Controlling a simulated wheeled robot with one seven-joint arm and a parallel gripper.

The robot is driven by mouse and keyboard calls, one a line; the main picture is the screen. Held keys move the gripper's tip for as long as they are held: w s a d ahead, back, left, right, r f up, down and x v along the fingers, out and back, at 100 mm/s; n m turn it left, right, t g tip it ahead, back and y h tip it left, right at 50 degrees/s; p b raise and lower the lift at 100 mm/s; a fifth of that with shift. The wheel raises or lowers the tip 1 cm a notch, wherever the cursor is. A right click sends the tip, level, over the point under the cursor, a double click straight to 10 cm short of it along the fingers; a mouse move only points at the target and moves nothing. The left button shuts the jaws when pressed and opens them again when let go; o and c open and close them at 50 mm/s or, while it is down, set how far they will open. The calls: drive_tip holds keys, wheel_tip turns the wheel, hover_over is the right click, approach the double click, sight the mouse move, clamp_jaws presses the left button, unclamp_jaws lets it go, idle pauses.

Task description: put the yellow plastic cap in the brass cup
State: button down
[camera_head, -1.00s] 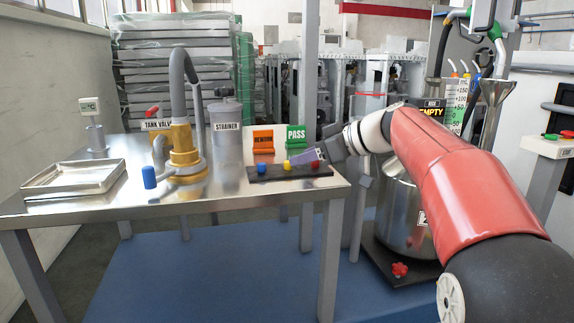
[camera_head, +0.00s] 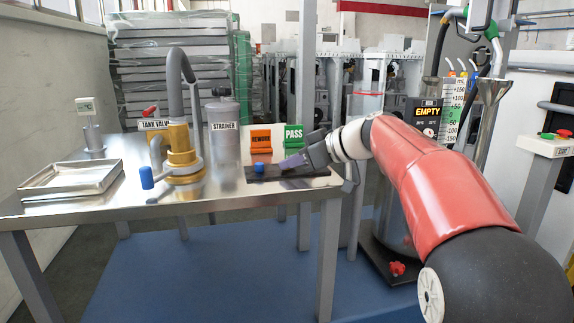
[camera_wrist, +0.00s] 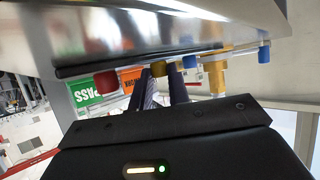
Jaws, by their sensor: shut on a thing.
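The yellow plastic cap (camera_wrist: 160,68) shows in the wrist view between the two fingertips of my gripper (camera_wrist: 162,80), which is shut on it. In the head view my gripper (camera_head: 292,161) is low over the dark strip (camera_head: 270,174) at the table's right end and hides the yellow cap. A blue cap (camera_head: 259,168) stands on the strip to its left. A red cap (camera_wrist: 107,82) shows beside the fingers in the wrist view. A brass-coloured fitting (camera_head: 181,148) stands left of the strip; I see no separate brass cup clearly.
A metal tray (camera_head: 72,190) lies at the table's left. A blue-ended lever (camera_head: 147,178) sits by the brass fitting. Bare tabletop lies in front of the fitting.

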drive_tip(key=shift+r, duration=0.1)
wheel_tip(320, 180, up, 20)
drive_tip(key=p, duration=0.4)
